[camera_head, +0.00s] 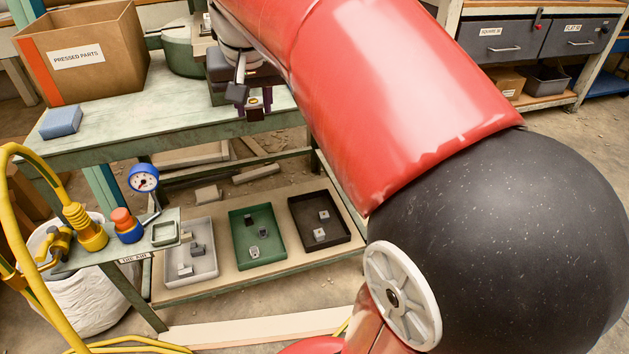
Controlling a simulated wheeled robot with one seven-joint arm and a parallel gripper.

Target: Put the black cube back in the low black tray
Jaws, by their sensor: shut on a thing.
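My gripper (255,104) is beneath my red arm, at the front right edge of the green bench. It is shut on a small dark piece (255,115), which looks like the black cube; it is small and partly covered, so its shape is hard to tell. The low black tray (345,238) lies on the lower shelf, below and to the right of my gripper.
A green tray (234,226) and a grey tray (205,275), each with small pieces, lie left of the black tray. A cardboard box (110,45) and a blue block (61,121) sit on the bench (130,115).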

